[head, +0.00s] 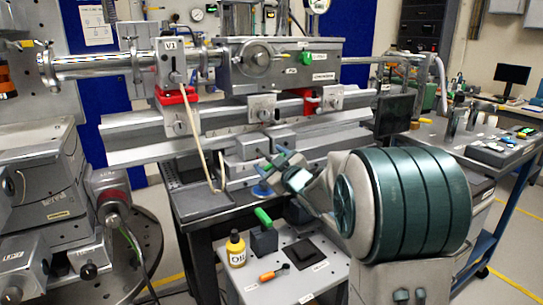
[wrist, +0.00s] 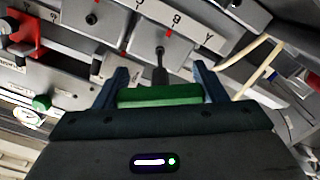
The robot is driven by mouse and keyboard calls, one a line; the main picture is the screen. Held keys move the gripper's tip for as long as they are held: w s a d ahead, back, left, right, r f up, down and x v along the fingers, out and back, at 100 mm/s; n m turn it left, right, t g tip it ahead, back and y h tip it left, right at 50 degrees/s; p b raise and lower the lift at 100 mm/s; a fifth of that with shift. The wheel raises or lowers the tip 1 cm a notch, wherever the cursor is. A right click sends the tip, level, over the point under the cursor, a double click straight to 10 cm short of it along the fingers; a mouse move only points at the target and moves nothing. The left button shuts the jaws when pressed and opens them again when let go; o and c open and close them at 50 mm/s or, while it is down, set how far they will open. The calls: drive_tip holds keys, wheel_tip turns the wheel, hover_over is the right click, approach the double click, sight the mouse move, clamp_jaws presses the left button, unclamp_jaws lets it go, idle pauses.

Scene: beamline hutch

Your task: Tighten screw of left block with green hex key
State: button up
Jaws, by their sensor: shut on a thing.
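My gripper (wrist: 160,88) is shut on the green hex key (wrist: 160,95), its green handle lying across between the blue fingers. The key's dark shaft points away to the front face of a grey block (wrist: 178,46), and its tip meets that face around the screw. I cannot tell whether it is seated. A second block (wrist: 105,14) with a dark screw hole is beside it. In the head view my gripper (head: 277,171) is just in front of the left block (head: 246,147) and the right block (head: 283,138). The key is not clear there.
A green-handled tool (head: 263,216) slants from a dark holder (head: 264,240) on the cart. A yellow oil bottle (head: 236,250) and an orange-handled tool (head: 274,273) are nearby. A beige cable (head: 200,145) hangs left of the blocks. The rail instrument (head: 282,66) stands above.

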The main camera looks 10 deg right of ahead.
idle(0.4)
drive_tip(key=shift+r+m+p, duration=0.2)
drive_tip(key=shift+m+p, duration=0.7)
drive_tip(key=shift+m, duration=0.2)
drive_tip(key=shift+f+m+p, duration=0.2)
drive_tip(key=shift+m+p, duration=0.25)
drive_tip(key=shift+m, duration=0.55)
drive_tip(key=shift+r+m+p, duration=0.2)
drive_tip(key=shift+m+p, duration=0.9)
drive_tip(key=shift+m, duration=0.1)
drive_tip(key=shift+f+m, duration=0.2)
drive_tip(key=shift+m, duration=0.6)
drive_tip(key=shift+p, duration=0.35)
